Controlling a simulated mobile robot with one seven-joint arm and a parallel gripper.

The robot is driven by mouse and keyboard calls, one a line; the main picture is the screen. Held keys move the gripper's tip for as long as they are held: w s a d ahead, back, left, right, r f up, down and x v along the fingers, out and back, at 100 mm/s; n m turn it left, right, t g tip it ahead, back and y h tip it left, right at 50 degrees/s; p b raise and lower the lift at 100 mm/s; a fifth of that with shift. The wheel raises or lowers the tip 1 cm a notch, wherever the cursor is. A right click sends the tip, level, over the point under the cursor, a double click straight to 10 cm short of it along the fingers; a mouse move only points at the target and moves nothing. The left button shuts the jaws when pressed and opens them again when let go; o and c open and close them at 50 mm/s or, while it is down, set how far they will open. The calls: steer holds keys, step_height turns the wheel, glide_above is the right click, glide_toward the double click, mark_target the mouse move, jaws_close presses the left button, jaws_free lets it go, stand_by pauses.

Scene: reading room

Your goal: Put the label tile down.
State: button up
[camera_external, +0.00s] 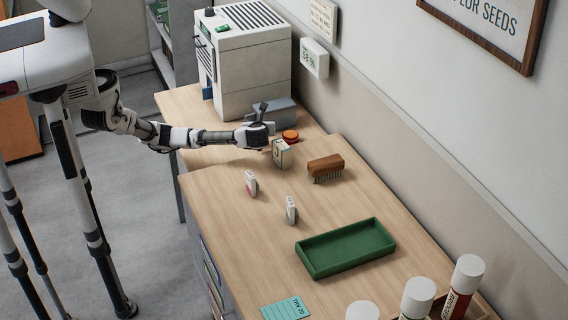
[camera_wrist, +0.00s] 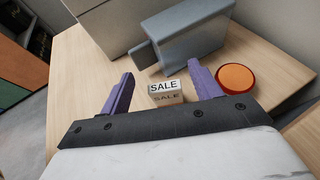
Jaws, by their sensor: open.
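The label tile (camera_wrist: 165,92), a small pale block marked SALE on two faces, is between my fingers in the wrist view. It appears to rest on the wooden top, with a gap to each finger. My gripper (camera_wrist: 163,92) is open, its two purple fingers on either side of the tile. In the external view my gripper (camera_external: 264,128) is low over the far worktop, in front of a grey device (camera_external: 284,112). I cannot make out the SALE tile there; my gripper may hide it.
An orange-red round button (camera_wrist: 235,79) is close to the right finger. A white machine (camera_external: 245,62) stands behind. A small picture-faced block (camera_external: 281,153), a brush (camera_external: 325,168), two white tiles (camera_external: 251,184) (camera_external: 291,210) and a green tray (camera_external: 345,248) are on the nearer top.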

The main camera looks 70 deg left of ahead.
steer(key=shift+r, duration=1.05)
